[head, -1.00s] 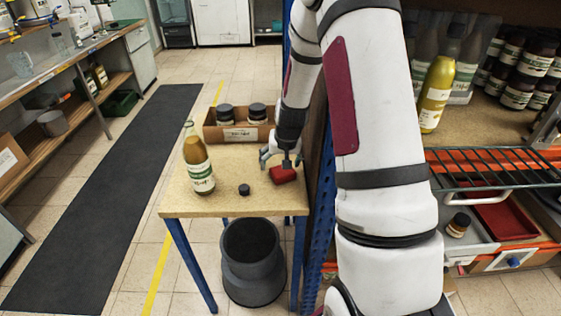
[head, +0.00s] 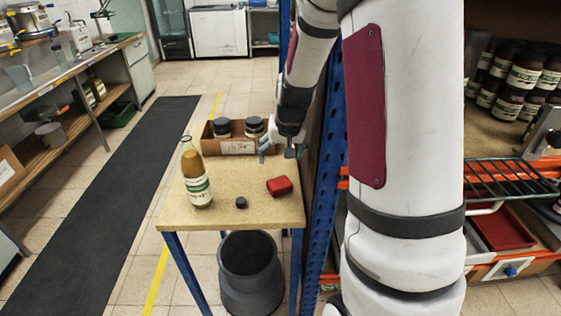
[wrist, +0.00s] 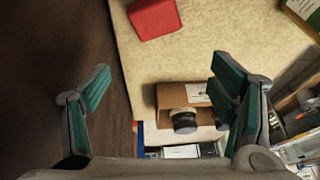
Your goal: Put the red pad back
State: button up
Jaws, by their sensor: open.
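The red pad (head: 279,186) lies on the small wooden table (head: 225,217), right of the bottle and the small dark lid. It also shows in the wrist view at the top (wrist: 154,17), on the tabletop. My gripper (head: 277,152) is above and behind the pad, clear of it, near the table's back right corner. In the wrist view my gripper (wrist: 162,92) has its fingers wide apart with nothing between them, and the pad is beyond the fingertips.
A bottle (head: 195,178) with yellow-brown contents and a small dark lid (head: 241,202) stand on the table. A carton (head: 238,147) with dark-lidded jars is at its back. A blue rack post (head: 323,215) rises close on the right.

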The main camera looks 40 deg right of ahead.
jog(key=s+a+r+n+y, duration=0.1)
jog(key=s+a+r+n, duration=0.2)
jog(key=s+a+r, duration=1)
jog(key=s+a+r+n, duration=0.1)
jog(key=s+a, duration=0.2)
jog(key=s, duration=0.4)
jog(key=s+a+r+n+g, duration=0.1)
jog(key=s+a+n, duration=0.1)
jog(key=s+a, duration=0.2)
jog(key=s, duration=0.3)
jog(key=shift+s+r, duration=0.15)
jog(key=shift+s, duration=0.25)
